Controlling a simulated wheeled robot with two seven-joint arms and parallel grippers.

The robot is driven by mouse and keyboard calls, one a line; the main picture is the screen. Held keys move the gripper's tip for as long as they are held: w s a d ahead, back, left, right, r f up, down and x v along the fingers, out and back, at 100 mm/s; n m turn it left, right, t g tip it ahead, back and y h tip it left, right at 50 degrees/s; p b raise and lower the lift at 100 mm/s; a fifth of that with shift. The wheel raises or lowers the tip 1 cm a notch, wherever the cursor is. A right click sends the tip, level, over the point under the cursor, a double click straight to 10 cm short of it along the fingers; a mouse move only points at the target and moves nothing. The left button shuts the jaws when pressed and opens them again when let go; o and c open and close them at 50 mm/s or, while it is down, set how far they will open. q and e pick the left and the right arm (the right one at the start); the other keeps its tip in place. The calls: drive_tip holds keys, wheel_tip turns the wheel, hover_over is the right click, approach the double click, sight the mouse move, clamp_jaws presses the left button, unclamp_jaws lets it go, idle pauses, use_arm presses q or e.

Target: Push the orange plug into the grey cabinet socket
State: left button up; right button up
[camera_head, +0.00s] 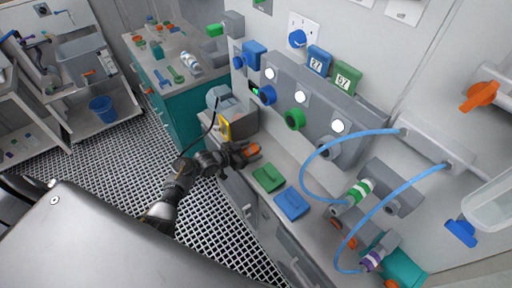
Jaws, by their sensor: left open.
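My left gripper (242,155) is open over the left end of the grey bench. A small orange piece (252,150) lies at its fingertips, partly covered by the fingers. I cannot tell whether this is the plug, or whether the fingers touch it. A grey cabinet (312,112) on the wall above the bench carries a blue round fitting (267,95), a green round fitting (294,119) and a grey round fitting (329,148) along its front. I cannot tell which opening is the socket. My right gripper is not in view.
A green flat piece (268,178) and a blue flat piece (291,203) lie on the bench right of my gripper. A grey box with a yellow part (224,126) and a dark cable stands behind it. Blue hoses (318,160) loop at the right. An orange handle (478,97) is on the wall.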

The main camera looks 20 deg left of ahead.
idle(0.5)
use_arm(q)
drive_tip(key=shift+c, duration=0.2)
drive_tip(key=c, duration=1.3)
drive_tip(key=shift+o, duration=0.2)
drive_tip(key=shift+s+a+f+p, duration=0.1)
drive_tip(key=shift+s+a+p, duration=0.25)
drive_tip(key=shift+s, duration=0.25)
drive_tip(key=shift+s+a+p, duration=0.3)
drive_tip(key=shift+s+a, duration=0.05)
drive_tip(key=shift+s, duration=0.25)
drive_tip(key=shift+s+a+f+p, duration=0.15)
drive_tip(key=shift+s+a+p, duration=0.2)
drive_tip(key=shift+s, duration=0.45)
drive_tip(key=shift+s+a+f+p, duration=0.15)
drive_tip(key=shift+s+a, duration=0.3)
drive_tip(key=shift+s, duration=0.3)
wheel_tip(320, 180, up, 2)
drive_tip(key=shift+r+p, duration=0.1)
drive_tip(key=shift+p, duration=1.05)
drive_tip(key=shift+w, duration=0.1)
